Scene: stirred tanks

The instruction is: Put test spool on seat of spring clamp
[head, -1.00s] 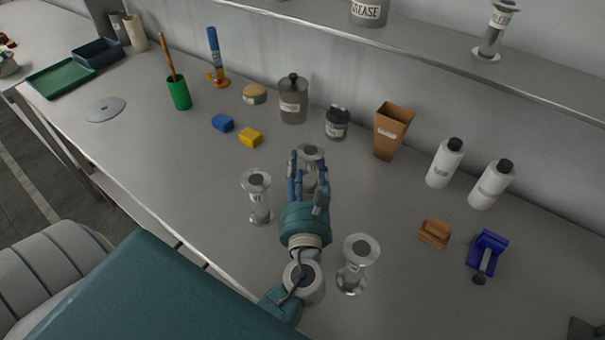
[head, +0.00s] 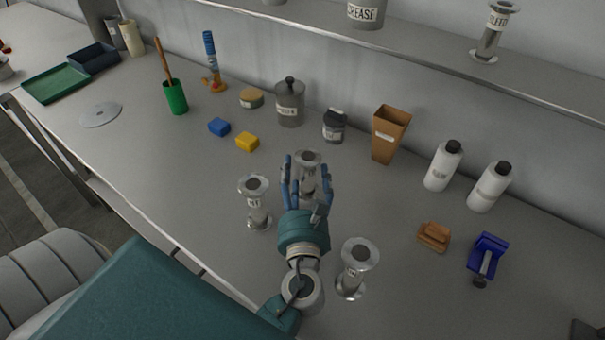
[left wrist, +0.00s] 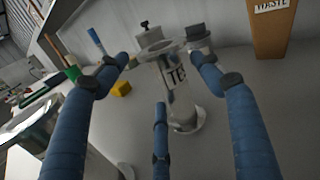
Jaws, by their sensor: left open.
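The test spool (head: 307,160), a metal flanged spool, stands upright on the bench beyond my left gripper (head: 308,180). In the left wrist view the test spool (left wrist: 178,92) shows a label starting "TE", between my spread blue fingers (left wrist: 165,85). The left gripper is open around its near side; I cannot tell if any finger touches it. The blue spring clamp (head: 487,255), with a dark-tipped lever, sits on the bench at the right, and its seat is hard to make out. My right gripper is not in view.
Similar metal spools stand close by, at left (head: 256,205) and front right (head: 355,268). A brown block (head: 433,236) lies beside the clamp. White bottles (head: 443,166) and a brown bin (head: 389,135) line the back. The bench between gripper and clamp is mostly clear.

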